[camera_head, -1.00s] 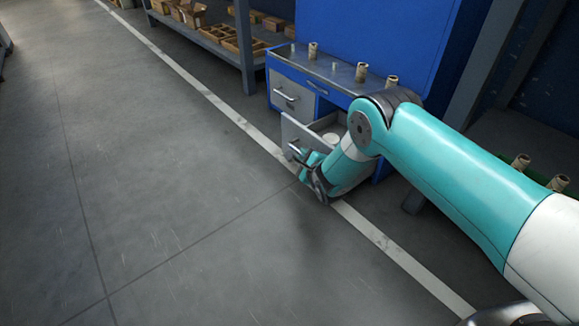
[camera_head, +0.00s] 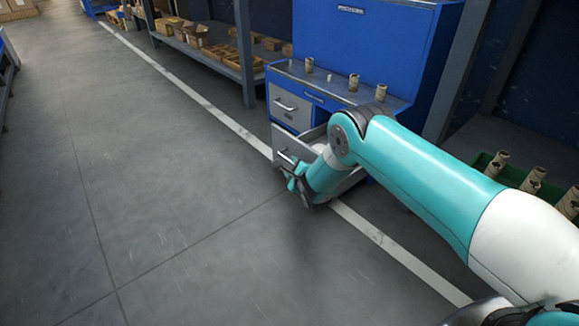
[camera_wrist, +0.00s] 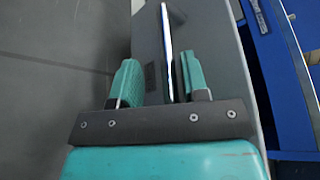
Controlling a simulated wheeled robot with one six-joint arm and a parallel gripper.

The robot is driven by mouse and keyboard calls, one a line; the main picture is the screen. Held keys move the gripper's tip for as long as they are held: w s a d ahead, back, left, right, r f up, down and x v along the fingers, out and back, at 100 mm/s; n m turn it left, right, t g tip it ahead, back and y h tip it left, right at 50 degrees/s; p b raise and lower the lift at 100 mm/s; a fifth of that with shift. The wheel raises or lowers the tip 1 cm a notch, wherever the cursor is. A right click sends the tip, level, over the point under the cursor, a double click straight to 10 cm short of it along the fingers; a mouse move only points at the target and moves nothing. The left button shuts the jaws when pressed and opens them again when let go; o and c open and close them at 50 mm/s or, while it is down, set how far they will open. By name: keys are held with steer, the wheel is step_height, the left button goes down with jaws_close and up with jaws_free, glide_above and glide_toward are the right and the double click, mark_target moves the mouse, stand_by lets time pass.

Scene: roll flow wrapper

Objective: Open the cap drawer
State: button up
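The cap drawer (camera_head: 312,138) is the lower grey drawer of the blue cabinet, and it stands pulled out. A pale object (camera_head: 320,147) shows inside it, partly hidden by my arm. Its metal handle (camera_head: 285,157) is on the front panel. My gripper (camera_head: 294,180) is low at the drawer front, just below and beside the handle in the head view. In the wrist view, the two teal fingers of my gripper (camera_wrist: 160,80) are apart, and the bright handle (camera_wrist: 168,45) shows in line with the gap, nearer the right finger. I cannot tell whether they touch.
The upper grey drawer (camera_head: 291,104) is shut. Several brown rolls stand on the blue cabinet's top (camera_head: 340,88). A shelf (camera_head: 205,42) with cardboard boxes is at the back left. A green crate (camera_head: 488,160) with rolls is at the right. The floor at left is clear.

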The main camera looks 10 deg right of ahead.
steer(key=shift+a, duration=0.3)
steer(key=shift+r, duration=0.15)
steer(key=p+v, duration=1.7)
steer(key=p, duration=1)
steer(key=shift+s, duration=0.2)
steer(key=shift+d, duration=0.1)
